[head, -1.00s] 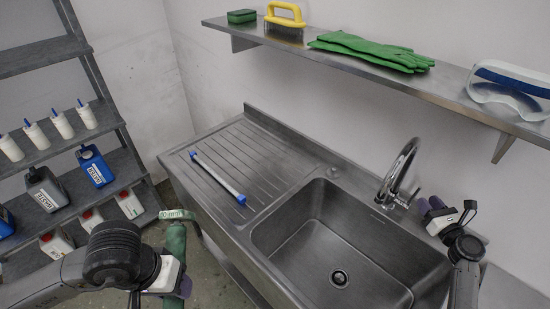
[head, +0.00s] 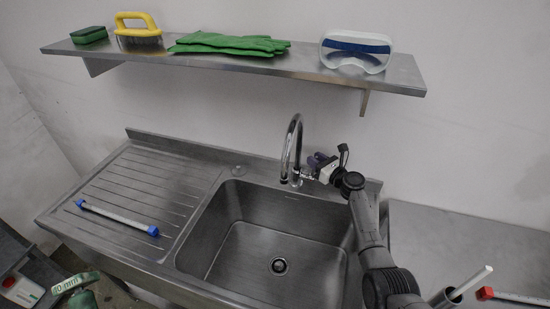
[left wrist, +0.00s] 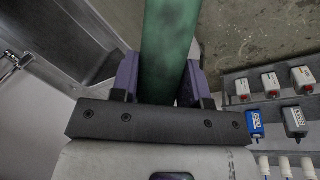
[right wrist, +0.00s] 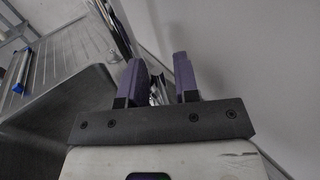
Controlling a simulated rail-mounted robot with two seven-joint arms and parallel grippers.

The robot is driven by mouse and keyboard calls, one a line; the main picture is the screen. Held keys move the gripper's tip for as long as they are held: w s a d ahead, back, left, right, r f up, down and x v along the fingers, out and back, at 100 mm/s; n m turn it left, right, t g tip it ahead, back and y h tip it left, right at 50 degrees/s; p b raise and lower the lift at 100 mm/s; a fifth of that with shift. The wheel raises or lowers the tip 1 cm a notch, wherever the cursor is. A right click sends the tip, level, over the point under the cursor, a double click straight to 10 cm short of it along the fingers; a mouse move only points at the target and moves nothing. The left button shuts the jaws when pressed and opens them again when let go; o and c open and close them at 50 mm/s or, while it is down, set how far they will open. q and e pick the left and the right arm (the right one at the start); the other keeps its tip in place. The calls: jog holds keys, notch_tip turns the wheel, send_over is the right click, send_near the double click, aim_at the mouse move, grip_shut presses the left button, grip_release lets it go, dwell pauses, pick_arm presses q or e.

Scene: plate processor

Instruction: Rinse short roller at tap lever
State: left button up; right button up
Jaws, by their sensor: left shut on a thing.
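The roller is a green cylinder (left wrist: 168,45); its end with a tag ending in "mm" shows at the lower left of the head view (head: 82,299). My left gripper (left wrist: 160,85) is shut around it, beside the sink unit; the gripper itself is outside the head view. The curved chrome tap (head: 291,150) stands at the sink's back edge. My right gripper (head: 314,167) is at the tap's right side, by its lever. In the right wrist view its purple fingers (right wrist: 160,85) are apart, with chrome tap parts (right wrist: 157,92) showing between them; contact is unclear.
The steel sink basin (head: 235,240) is empty. A white rod with blue ends (head: 115,216) lies on the ridged drainboard (head: 165,175). A wall shelf (head: 250,64) holds a sponge, brush, green gloves and goggles. Rods (head: 520,298) show at lower right.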

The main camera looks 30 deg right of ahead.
grip_shut()
pick_arm(q)
jog(key=shift+f, duration=0.1)
jog(key=shift+f+b, duration=0.5)
jog(key=shift+b, duration=0.1)
pick_arm(e)
jog(key=shift+s+a+f, duration=0.15)
jog(key=shift+a+f, duration=0.05)
jog(key=shift+f, duration=0.05)
pick_arm(q)
jog(key=shift+f+b, duration=0.35)
pick_arm(e)
jog(key=shift+s+a+n+t, duration=0.1)
jog(key=shift+s+n+t, duration=0.05)
jog(key=shift+n+t, duration=0.2)
pick_arm(q)
jog(key=shift+f, duration=0.2)
pick_arm(e)
jog(key=shift+s+a+r+n, duration=0.1)
jog(key=shift+s+r+n, duration=0.05)
jog(key=shift+r+n, duration=0.1)
pick_arm(q)
jog(key=shift+r, duration=0.1)
pick_arm(e)
jog(key=shift+o, duration=0.9)
grip_release()
